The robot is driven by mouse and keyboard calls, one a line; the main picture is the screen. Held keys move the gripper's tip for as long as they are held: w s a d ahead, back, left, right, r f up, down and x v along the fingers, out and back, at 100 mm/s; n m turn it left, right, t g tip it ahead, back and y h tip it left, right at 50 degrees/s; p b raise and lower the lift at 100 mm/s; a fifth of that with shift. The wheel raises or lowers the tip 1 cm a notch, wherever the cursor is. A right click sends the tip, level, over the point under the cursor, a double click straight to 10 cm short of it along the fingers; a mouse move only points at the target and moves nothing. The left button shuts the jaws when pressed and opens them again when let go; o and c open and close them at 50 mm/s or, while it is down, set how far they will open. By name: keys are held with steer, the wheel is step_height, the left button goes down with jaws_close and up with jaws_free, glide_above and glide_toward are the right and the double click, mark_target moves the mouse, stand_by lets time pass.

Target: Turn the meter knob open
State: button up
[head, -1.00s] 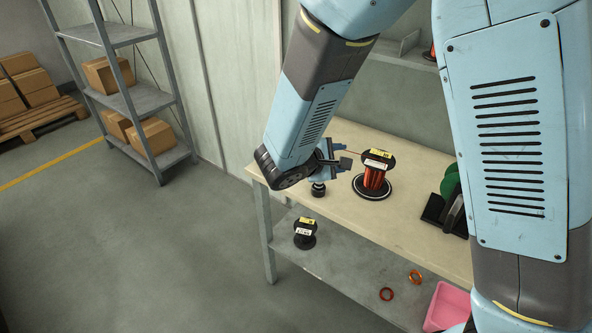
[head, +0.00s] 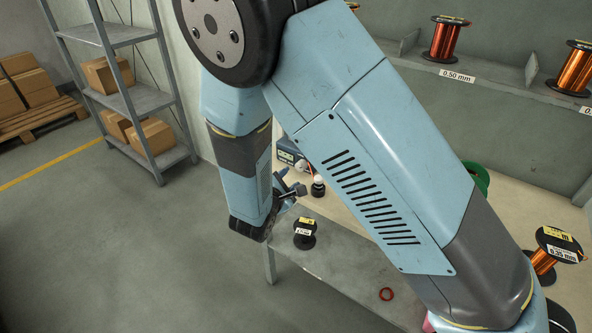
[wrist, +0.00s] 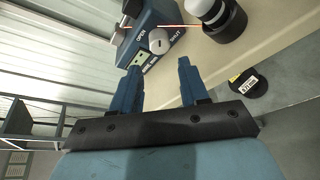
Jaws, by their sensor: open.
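The meter is a blue-grey box (wrist: 150,22) marked OPEN and SHUT at the top of the wrist view. Its pale round knob (wrist: 160,40) is on the face towards me, with a dark slot or pointer mark. In the head view the meter (head: 288,152) is partly hidden behind my arm, and its knob (head: 300,166) is small there. My gripper (wrist: 158,66) is open and empty. Its two blue fingers point towards the knob, with a gap between fingertips and knob. In the head view my gripper (head: 291,191) is at the bench's left end.
A white-and-black cylindrical fitting (wrist: 220,18) stands beside the meter, with a red wire running to the meter. A black spool (head: 305,233) sits on the lower shelf. Copper wire spools (head: 445,38) stand on the rack behind.

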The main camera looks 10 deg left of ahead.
mark_target(299, 168)
steer(key=x, duration=0.8)
steer(key=c, duration=0.7)
